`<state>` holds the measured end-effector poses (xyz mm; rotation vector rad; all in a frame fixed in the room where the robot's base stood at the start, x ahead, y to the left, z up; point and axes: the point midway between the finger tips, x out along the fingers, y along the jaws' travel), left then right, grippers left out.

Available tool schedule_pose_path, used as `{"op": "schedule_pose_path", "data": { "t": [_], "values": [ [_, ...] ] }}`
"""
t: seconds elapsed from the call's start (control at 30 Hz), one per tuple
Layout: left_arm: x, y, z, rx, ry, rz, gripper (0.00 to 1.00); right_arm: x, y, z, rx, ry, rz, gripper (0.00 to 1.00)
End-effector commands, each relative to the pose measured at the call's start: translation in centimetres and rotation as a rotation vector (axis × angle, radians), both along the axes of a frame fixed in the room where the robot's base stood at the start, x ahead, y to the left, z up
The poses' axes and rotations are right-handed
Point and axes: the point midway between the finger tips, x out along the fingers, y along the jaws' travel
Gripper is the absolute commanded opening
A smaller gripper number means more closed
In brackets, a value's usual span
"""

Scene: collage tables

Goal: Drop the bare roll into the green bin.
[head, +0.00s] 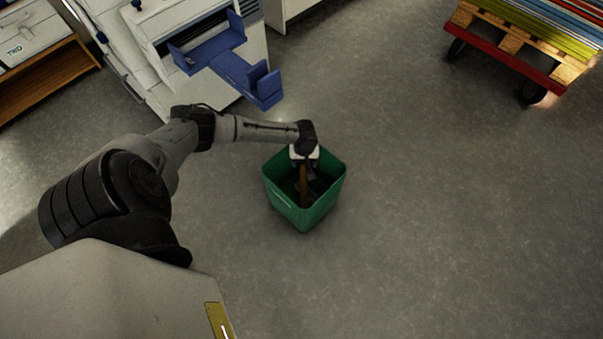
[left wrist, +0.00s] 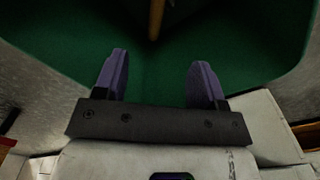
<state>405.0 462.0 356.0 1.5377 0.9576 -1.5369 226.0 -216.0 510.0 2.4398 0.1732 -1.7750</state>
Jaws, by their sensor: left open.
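The green bin (head: 307,217) stands on the floor near the middle of the head view, and its green inner walls (left wrist: 60,35) fill the upper part of the left wrist view. My left gripper (head: 309,174) points down into the mouth of the bin. In the left wrist view its two purple-grey fingers (left wrist: 158,65) are apart with nothing between them. A thin brown roll (head: 304,188) is inside the bin, partly hidden by the gripper. Its end (left wrist: 156,18) shows beyond the fingertips in the left wrist view, apart from them. My right gripper is not in view.
A white machine with a blue bracket (head: 236,65) stands behind the bin to the left. A wheeled pallet cart (head: 510,50) with colourful boards is at the top right. A wooden shelf unit (head: 45,80) is at the far left. The floor right of the bin is clear.

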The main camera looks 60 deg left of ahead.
Motion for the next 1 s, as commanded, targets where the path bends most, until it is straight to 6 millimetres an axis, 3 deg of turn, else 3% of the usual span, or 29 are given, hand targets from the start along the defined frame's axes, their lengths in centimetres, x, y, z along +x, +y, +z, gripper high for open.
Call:
{"op": "schedule_pose_path", "data": {
  "t": [0.17,0.7,1.0],
  "values": [
    [0.0,0.0,1.3,0.0,0.0,0.0,0.64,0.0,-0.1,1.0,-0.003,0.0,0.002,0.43],
    [0.0,0.0,11.1,0.001,0.0,0.0,0.64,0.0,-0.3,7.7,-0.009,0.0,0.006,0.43],
    [-0.1,0.0,13.5,0.0,0.001,0.0,0.64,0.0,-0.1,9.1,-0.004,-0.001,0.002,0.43]
  ]
}}
